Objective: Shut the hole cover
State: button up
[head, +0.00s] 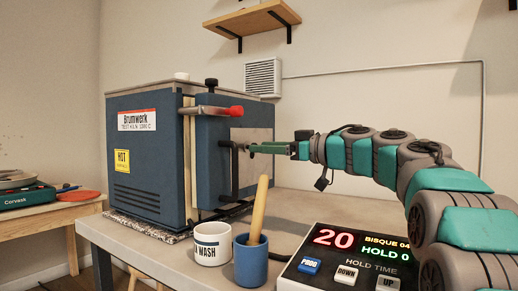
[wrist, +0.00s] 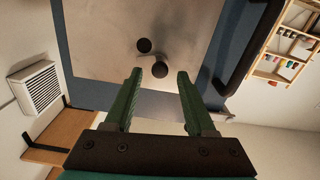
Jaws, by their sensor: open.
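The blue kiln (head: 145,176) stands on the table, with a pale metal panel (head: 258,135) on its front face. In the wrist view the same pale panel (wrist: 100,35) carries two dark round spots. One (wrist: 158,69) sits between my fingertips and looks like a knob; the other (wrist: 144,45) lies just beyond it and may be the hole. I cannot tell the cover's outline or its position. My gripper (wrist: 159,73) has its green fingers apart, pointing at the panel. In the head view my gripper (head: 247,148) is close to the kiln front; contact cannot be told.
A black door handle (head: 235,170) stands beside my fingertips, also in the wrist view (wrist: 243,50). A red-tipped lever (head: 236,111) juts out above. Below are a white mug (head: 211,244), a blue cup (head: 250,265) with a wooden stick, and a control box (head: 350,262).

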jog(key=shift+x, duration=1.1)
grip_shut()
